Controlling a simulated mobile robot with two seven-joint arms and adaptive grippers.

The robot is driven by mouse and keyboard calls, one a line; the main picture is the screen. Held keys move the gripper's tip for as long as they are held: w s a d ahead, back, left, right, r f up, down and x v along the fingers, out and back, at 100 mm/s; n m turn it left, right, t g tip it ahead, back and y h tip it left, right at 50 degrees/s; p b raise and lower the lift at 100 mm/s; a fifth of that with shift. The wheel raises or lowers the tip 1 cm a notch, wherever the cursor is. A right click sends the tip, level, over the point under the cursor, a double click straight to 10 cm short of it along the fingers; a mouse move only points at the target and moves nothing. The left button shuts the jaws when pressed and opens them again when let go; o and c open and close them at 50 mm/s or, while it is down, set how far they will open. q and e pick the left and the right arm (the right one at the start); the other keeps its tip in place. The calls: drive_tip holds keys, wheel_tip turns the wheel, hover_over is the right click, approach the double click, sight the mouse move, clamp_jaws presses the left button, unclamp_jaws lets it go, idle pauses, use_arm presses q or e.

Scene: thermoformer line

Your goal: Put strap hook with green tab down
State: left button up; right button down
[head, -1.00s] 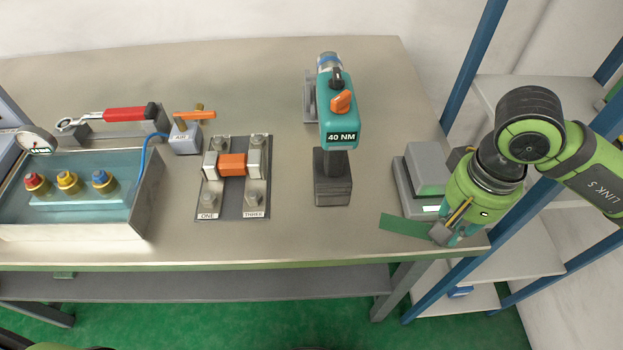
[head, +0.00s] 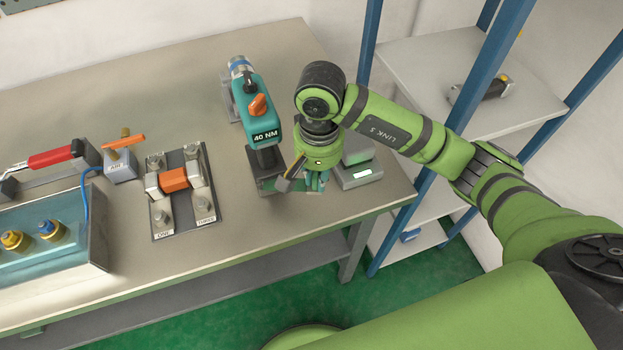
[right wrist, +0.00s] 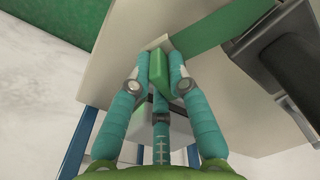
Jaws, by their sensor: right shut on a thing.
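My right gripper (head: 312,182) is shut on the strap hook, with its fingers pointing down near the front right of the bench. The fingers hide most of the hook. Its flat green tab (head: 288,186) sticks out to the left, close to the foot of the torque tool's stand. In the right wrist view, a green block (right wrist: 158,68) sits between the teal fingertips, and a green strip (right wrist: 205,32) runs to the upper right. I cannot tell whether the hook touches the bench top. My left gripper is not in view.
The teal 40 NM tool (head: 262,118) stands just left of the gripper. A grey box with a lit display (head: 358,176) is just right of it. A plate with an orange block (head: 174,180) lies further left. Blue-posted shelving (head: 372,45) stands right. Bench top is clear between plate and tool.

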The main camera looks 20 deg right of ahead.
sight(313, 187)
drive_tip(key=shift+w+a+f, duration=0.35)
wheel_tip(313, 187, down, 3)
drive_tip(key=shift+f+p, duration=0.15)
drive_tip(key=shift+p, duration=0.75)
drive_tip(key=shift+f, duration=0.3)
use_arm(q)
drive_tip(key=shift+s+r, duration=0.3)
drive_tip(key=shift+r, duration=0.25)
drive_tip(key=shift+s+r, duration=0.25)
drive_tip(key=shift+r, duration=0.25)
use_arm(e)
drive_tip(key=shift+f, duration=0.1)
drive_tip(key=shift+f, duration=0.1)
drive_tip(key=c, duration=1.6)
unclamp_jaws()
drive_tip(key=shift+b, duration=0.3)
drive_tip(key=o, duration=0.4)
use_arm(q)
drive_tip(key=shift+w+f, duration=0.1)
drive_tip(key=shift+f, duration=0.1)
